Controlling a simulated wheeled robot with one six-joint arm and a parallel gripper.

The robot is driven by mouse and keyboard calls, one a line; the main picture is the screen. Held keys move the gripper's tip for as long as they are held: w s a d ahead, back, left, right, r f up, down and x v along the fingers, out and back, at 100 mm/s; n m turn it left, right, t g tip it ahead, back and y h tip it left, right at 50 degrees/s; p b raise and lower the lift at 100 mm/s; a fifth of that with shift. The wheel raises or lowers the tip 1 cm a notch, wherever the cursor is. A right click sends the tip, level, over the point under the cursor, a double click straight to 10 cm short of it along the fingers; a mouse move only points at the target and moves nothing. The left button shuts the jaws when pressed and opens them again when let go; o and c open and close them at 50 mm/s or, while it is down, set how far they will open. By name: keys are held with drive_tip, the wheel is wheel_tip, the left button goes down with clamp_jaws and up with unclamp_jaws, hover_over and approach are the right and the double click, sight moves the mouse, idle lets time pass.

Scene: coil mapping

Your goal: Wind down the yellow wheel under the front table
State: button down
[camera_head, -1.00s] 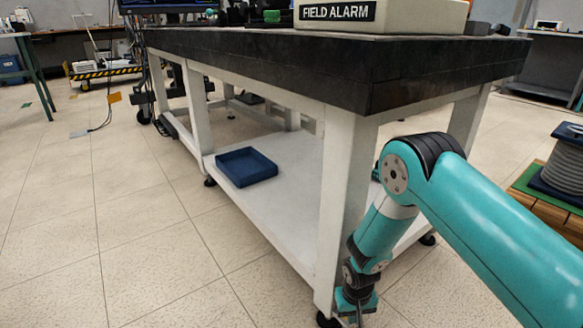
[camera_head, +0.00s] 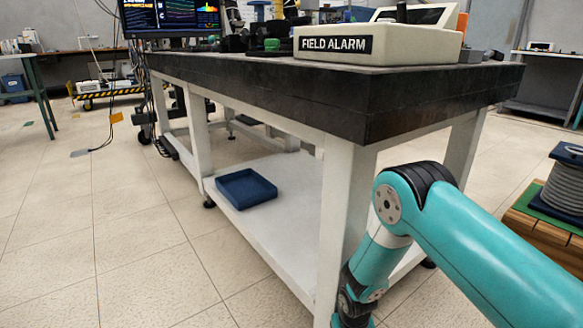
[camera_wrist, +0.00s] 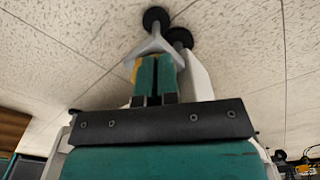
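My gripper (camera_wrist: 156,72) shows in the wrist view, its two teal fingers close together with a narrow dark gap between them. Small parts of a yellow thing, which looks like the yellow wheel (camera_wrist: 134,68), show beside and behind the fingers. The fingers hide most of it, so I cannot tell whether they grip it. A grey forked part with a black round end stands just beyond the fingertips, beside a white leg (camera_wrist: 197,82). In the head view my arm reaches down by the near leg of the front table (camera_head: 345,215); the gripper and wheel are out of frame there.
The front table has a dark top (camera_head: 400,95) and a white lower shelf (camera_head: 265,230) holding a blue tray (camera_head: 246,189). A cable reel (camera_head: 563,185) stands on a wooden crate (camera_head: 545,222) at the right.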

drive_tip(key=r+p, duration=0.2)
drive_tip(key=s+r+p, duration=0.1)
drive_tip(key=r+p, duration=0.2)
drive_tip(key=shift+s+a, duration=0.2)
